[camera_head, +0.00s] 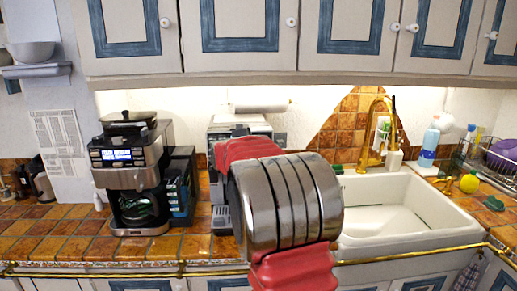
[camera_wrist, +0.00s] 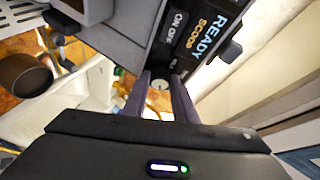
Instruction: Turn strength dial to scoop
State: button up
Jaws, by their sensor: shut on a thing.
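In the head view, my red and metal arm covers the gripper and the dial. A silver machine (camera_head: 240,124) shows partly behind the arm.
A black and silver coffee maker (camera_head: 130,170) with a lit display stands left on the tiled counter (camera_head: 60,240). A white sink (camera_head: 395,205) with a brass tap (camera_head: 371,150) lies right of my arm. Wall cupboards (camera_head: 300,40) hang above.

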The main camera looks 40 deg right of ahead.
jog(key=shift+w+a+m, duration=0.1)
jog(key=shift+w+m, duration=0.05)
jog(key=shift+m, duration=0.35)
jog(key=shift+g, duration=0.3)
jog(key=o, duration=1)
jog(key=shift+o, duration=0.2)
jog(key=shift+r, duration=0.1)
jog(key=v, duration=1.3)
jog(key=shift+s+a+r, duration=0.15)
jog(key=shift+s+r, duration=0.05)
jog(key=shift+s, duration=0.15)
jog(key=shift+w, duration=0.1)
